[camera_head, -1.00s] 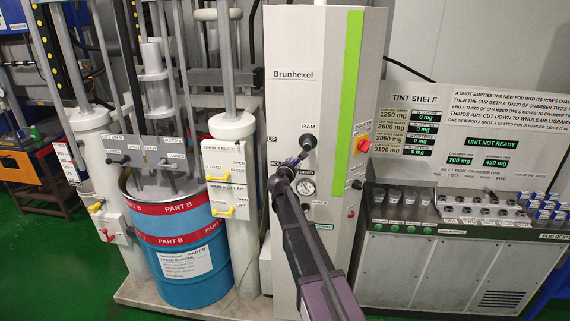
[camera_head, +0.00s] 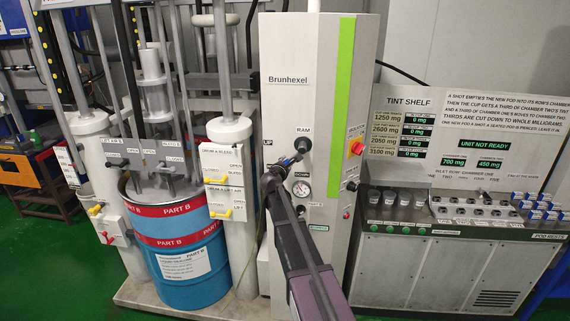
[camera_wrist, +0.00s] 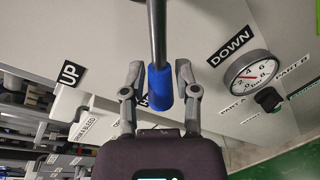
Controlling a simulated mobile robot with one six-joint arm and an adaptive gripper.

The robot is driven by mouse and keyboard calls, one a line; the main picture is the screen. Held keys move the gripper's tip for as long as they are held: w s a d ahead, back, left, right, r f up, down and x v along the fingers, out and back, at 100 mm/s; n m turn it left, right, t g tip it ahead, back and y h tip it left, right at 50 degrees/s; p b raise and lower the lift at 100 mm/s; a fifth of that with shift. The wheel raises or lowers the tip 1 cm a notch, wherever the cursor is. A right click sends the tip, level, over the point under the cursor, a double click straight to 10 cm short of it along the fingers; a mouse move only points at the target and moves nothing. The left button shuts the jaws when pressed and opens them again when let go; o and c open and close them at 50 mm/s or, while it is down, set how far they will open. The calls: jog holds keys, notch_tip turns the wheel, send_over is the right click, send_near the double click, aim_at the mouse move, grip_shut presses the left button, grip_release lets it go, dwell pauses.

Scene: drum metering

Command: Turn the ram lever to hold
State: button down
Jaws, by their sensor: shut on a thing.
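The ram lever (camera_head: 303,145) is on the front of the white Brunhexel cabinet, under the RAM label. It points left and slightly down from its black hub. Its blue grip (camera_wrist: 160,88) shows in the wrist view at the end of a dark rod. My gripper (camera_wrist: 160,68) is shut on this grip, one finger on each side. In the head view my gripper (camera_head: 276,172) reaches the lever from below. The UP label (camera_wrist: 70,73) is on the left, the DOWN label (camera_wrist: 230,47) on the right. A label between them is mostly hidden behind the grip and finger.
A pressure gauge (camera_head: 304,188) is just below the DOWN label. A red knob (camera_head: 357,148) is to the right on the cabinet. The blue PART B drum (camera_head: 190,260) and a white column stand to the left. The tint shelf (camera_head: 470,130) is to the right.

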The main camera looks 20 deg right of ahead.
jog(key=shift+w+a, duration=0.1)
jog(key=shift+a, duration=0.05)
jog(key=shift+c, duration=1.8)
grip_release()
jog(key=shift+w+f, duration=0.1)
jog(key=shift+d, duration=0.2)
jog(key=shift+a, duration=0.1)
jog(key=shift+s, duration=0.2)
